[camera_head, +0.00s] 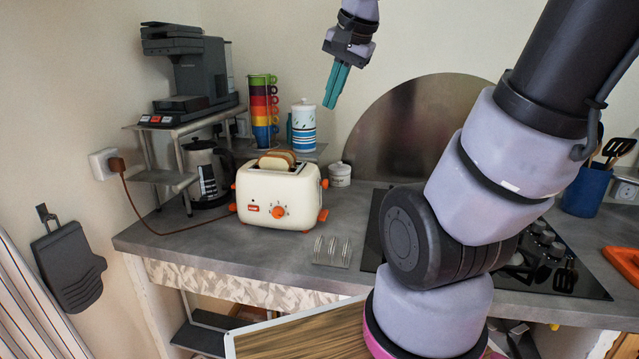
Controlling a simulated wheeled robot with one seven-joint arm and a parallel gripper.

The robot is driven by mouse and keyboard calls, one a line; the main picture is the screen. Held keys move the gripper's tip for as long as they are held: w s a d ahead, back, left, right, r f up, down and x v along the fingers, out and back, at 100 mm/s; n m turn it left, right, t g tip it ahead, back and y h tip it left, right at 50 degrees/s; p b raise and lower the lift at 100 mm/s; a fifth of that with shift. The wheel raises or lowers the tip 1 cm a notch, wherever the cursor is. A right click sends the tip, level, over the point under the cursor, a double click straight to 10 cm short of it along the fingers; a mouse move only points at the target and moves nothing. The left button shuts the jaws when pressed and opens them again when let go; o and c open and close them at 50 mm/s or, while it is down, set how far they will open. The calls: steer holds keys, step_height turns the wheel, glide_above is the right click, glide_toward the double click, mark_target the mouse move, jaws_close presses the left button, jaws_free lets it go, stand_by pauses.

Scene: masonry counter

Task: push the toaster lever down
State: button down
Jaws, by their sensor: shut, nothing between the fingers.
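A cream toaster (278,196) with orange knobs stands on the grey counter, with slices of bread (277,160) showing in its top slots. An orange lever (323,184) sticks out high on its right end, and an orange knob shows lower on the same end. My gripper (333,104) is shut and empty, its teal fingers pointing down. In the picture it is above and to the right of the toaster, clear of it and of the lever.
A striped canister (303,126) and stacked coloured cups (263,108) stand behind the toaster. A small white jar (340,174) is to its right, and a metal rack (332,252) lies in front. A cord (160,229) runs left to the wall socket. A black hob (545,262) is at right.

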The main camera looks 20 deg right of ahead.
steer(key=w+d+f+m+g, duration=0.35)
steer(key=w+f+m, duration=0.35)
steer(key=w, duration=0.4)
steer(key=m+g, duration=0.2)
steer(key=m, duration=0.7)
glide_toward(326, 180)
steer(key=shift+s+a+r+t, duration=0.15)
steer(key=shift+s+r+t, duration=0.05)
steer(key=shift+r+t, duration=0.1)
steer(key=shift+w+a+f, duration=0.1)
steer(key=shift+a+f, duration=0.05)
steer(key=shift+f, duration=1.6)
steer(key=shift+w+a+f, duration=0.1)
steer(key=shift+a+f, duration=0.05)
steer(key=shift+f, duration=1.55)
steer(key=shift+f, duration=0.1)
